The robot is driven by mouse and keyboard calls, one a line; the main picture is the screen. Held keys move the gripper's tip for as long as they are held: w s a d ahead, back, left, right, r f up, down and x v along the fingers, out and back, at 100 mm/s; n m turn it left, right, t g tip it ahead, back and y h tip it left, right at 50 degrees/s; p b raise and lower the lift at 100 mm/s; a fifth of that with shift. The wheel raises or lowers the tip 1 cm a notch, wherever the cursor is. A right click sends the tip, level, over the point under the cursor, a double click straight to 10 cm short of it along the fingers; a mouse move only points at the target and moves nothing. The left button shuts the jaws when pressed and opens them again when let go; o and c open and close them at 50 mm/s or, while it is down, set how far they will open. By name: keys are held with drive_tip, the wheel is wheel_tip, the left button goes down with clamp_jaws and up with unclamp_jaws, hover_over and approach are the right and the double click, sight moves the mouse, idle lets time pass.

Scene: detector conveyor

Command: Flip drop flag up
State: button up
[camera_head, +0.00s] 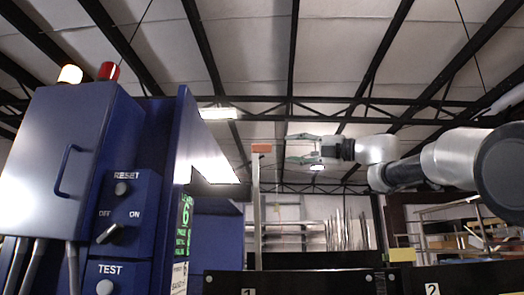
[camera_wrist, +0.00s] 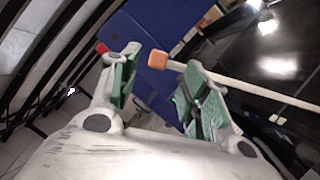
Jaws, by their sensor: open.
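The drop flag is a thin pale post (camera_head: 257,215) with an orange tip (camera_head: 261,148). It looks upright in the head view, beside the blue cabinet. In the wrist view the pale rod (camera_wrist: 250,86) runs in from the right, and its orange tip (camera_wrist: 157,59) shows between my fingertips. My gripper (camera_head: 290,149) is open and empty, pointing left at about the height of the orange tip. In the head view a gap shows between the tip and my green-padded fingers. My gripper also shows open in the wrist view (camera_wrist: 162,56).
A blue cabinet (camera_head: 60,150) with RESET, OFF/ON and TEST controls stands at left, with a red lamp (camera_head: 108,71) and a lit amber lamp (camera_head: 70,74) on top. Black panels (camera_head: 310,282) marked 1 and 2 cross the bottom. The space around my gripper looks clear.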

sight(271, 148)
drive_tip(key=x, duration=0.8)
drive_tip(key=shift+s+a+f, duration=0.1)
drive_tip(key=shift+s, duration=0.05)
clamp_jaws()
